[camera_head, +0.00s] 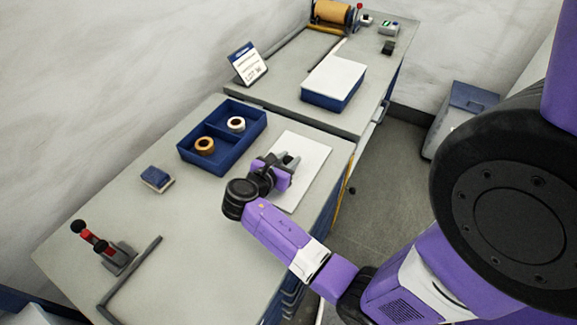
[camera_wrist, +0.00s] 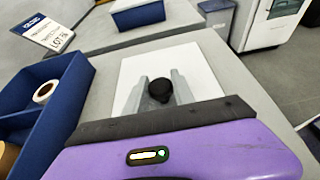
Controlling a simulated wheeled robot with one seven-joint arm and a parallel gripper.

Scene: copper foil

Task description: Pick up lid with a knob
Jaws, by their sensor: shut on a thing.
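The lid is a flat white rectangular panel (camera_head: 310,160) at the right edge of the near bench. It also shows in the wrist view (camera_wrist: 201,66), with a round black knob (camera_wrist: 160,89) over it. My gripper (camera_head: 286,162) is over the panel, pointing toward its middle. In the wrist view its two grey fingers stand on either side of the knob and are shut on it. The fingers hide the knob in the head view. I cannot tell whether the panel rests on the bench or is slightly raised.
A blue divided tray (camera_head: 186,163) with two tape rolls stands left of the panel. A small blue-topped block (camera_head: 157,179) and a red-handled clamp (camera_head: 97,242) lie farther left. A blue box with a white top (camera_head: 333,82) and a sign (camera_head: 246,64) stand beyond.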

